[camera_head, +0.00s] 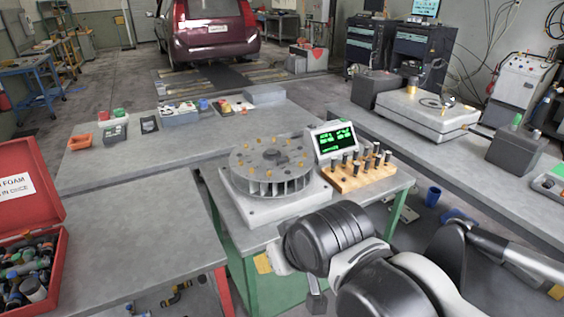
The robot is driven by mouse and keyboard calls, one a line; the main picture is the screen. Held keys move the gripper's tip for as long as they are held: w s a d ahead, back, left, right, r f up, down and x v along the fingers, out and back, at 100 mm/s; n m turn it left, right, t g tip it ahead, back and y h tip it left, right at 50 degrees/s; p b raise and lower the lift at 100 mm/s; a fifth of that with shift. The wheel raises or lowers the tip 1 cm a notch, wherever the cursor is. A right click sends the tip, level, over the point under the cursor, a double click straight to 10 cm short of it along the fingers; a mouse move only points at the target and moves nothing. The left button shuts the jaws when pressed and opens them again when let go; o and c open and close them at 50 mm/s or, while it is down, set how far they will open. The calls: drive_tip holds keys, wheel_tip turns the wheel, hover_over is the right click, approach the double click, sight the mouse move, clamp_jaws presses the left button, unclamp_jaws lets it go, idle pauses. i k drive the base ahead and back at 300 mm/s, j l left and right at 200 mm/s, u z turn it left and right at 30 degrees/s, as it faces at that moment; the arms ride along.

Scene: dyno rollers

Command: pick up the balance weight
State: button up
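A wooden block (350,184) holds several upright dark cylinders with pale tops (367,152), which look like weights. It stands on the green-legged bench to the right of a finned grey rotor (268,158). Several small brass-coloured pieces sit on the rotor's top. I cannot tell which piece is the balance weight. My arm fills the lower right, in front of the bench. A small dark part at its lower left may belong to my gripper (316,301). My fingers cannot be made out, nor whether they hold anything.
A display with green digits (334,139) stands behind the wooden block. The grey bench top (130,220) on the left is largely clear. A machine with a round plate (425,112) sits on the right bench.

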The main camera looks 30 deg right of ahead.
sight(277, 162)
drive_tip(key=i+l+z, duration=0.15)
drive_tip(key=l, duration=0.35)
drive_tip(key=i+l+z, duration=0.2)
drive_tip(key=l, duration=0.25)
drive_tip(key=i+l+z, duration=0.15)
drive_tip(key=i+l, duration=0.25)
